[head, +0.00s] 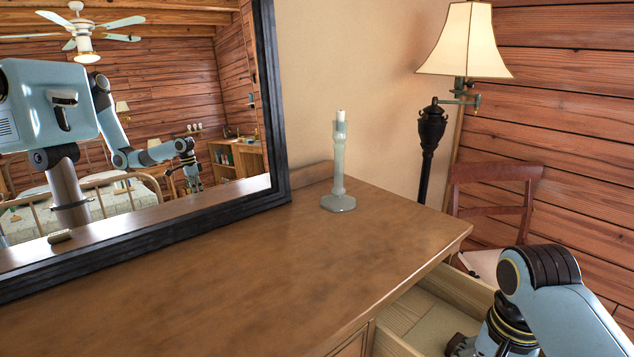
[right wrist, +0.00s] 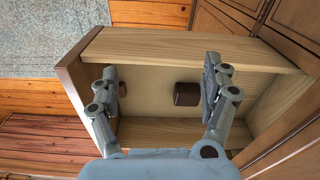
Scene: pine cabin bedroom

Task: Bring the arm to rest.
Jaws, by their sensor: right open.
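My right arm comes in at the lower right of the head view, and its gripper (head: 462,345) is low over the open drawer (head: 402,313), partly cut off by the frame's bottom edge. In the right wrist view the right gripper (right wrist: 161,80) is open, its two fingers wide apart over the inside of the drawer (right wrist: 180,46). A dark brown block-like thing (right wrist: 187,94) lies in the drawer between the fingers, close to the right finger; I cannot tell whether they touch. A smaller brown thing (right wrist: 122,89) shows beside the left finger. My left gripper is not in view.
The drawer belongs to a wooden dresser (head: 220,275). On its top stand a pale green candlestick (head: 338,175) and a dark-framed mirror (head: 276,110) reflecting me. A floor lamp (head: 432,140) and a chair (head: 495,172) stand beyond. Most of the dresser top is bare.

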